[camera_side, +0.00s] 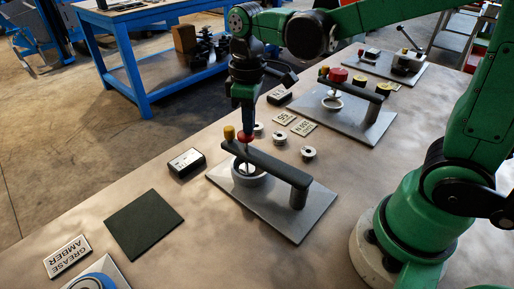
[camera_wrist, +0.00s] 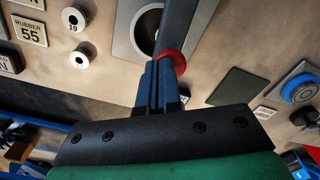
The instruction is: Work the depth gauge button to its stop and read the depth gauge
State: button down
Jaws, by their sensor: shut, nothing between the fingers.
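The near fixture is a grey plate (camera_side: 306,213) with a dark bridge bar (camera_side: 277,166) over a round metal ring (camera_side: 262,179). A red button (camera_side: 246,138) and a yellow knob (camera_side: 229,132) stand at the bar's far end. My gripper (camera_side: 246,130) points down with its fingers together, at the top of the red button. I cannot tell whether they press it. In the wrist view, the closed fingers (camera_wrist: 157,85) partly cover the red button (camera_wrist: 176,60). A small black box with a pale display (camera_side: 187,162) lies left of the plate; its reading is too small to make out.
A second fixture with a red knob (camera_side: 337,75) stands behind. Several small metal rings (camera_side: 309,153) and label plates (camera_side: 304,128) lie between. A dark green mat (camera_side: 144,224), a "GREASE AMBER" sign (camera_side: 67,256) and a blue round item (camera_side: 91,282) lie front left.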

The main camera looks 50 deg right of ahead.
jog(key=shift+f, duration=0.75)
dwell(0.6)
jog(key=shift+r, duration=3.05)
